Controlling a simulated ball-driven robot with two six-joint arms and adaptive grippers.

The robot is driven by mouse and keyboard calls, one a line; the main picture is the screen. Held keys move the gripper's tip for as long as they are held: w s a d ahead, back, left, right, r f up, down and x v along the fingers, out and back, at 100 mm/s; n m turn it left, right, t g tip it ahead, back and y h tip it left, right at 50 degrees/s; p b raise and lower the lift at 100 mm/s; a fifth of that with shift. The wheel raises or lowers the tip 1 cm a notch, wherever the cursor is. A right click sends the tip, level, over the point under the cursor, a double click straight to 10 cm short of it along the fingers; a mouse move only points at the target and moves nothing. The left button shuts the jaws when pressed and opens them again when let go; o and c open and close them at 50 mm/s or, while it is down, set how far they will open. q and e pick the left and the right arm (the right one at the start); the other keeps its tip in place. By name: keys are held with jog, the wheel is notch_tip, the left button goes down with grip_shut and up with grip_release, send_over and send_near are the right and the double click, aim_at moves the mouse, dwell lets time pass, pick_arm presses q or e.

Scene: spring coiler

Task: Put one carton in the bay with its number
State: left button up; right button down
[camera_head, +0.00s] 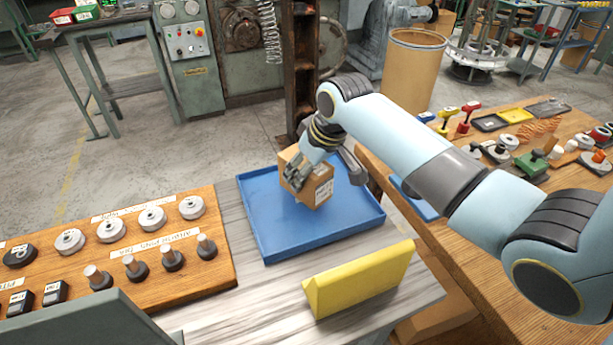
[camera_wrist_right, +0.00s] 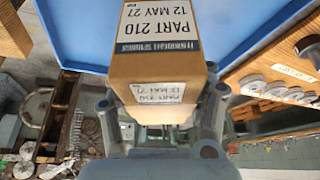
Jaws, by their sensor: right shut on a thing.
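A brown cardboard carton (camera_head: 319,190) with a white label is over the blue tray (camera_head: 277,256) in the head view. It is tilted, and I cannot tell whether its bottom touches the tray. My right gripper (camera_head: 300,172) is shut on the carton, coming from above. In the right wrist view the carton (camera_wrist_right: 160,68) sits between the gripper's fingers (camera_wrist_right: 163,105), its label reading PART 210, 12 MAY 27. No numbered bay can be made out. My left gripper is not in view.
A yellow wedge-shaped block (camera_head: 358,278) lies in front of the tray on the grey table (camera_head: 222,310). A wooden board (camera_head: 205,277) with labelled rings and pegs is at left. A wooden bench (camera_head: 455,235) with tools stands right, beside a brown drum (camera_head: 408,75).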

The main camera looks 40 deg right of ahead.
jog(key=shift+f, duration=1.05)
jog(key=shift+f, duration=0.1)
jog(key=shift+c, duration=2.2)
grip_release()
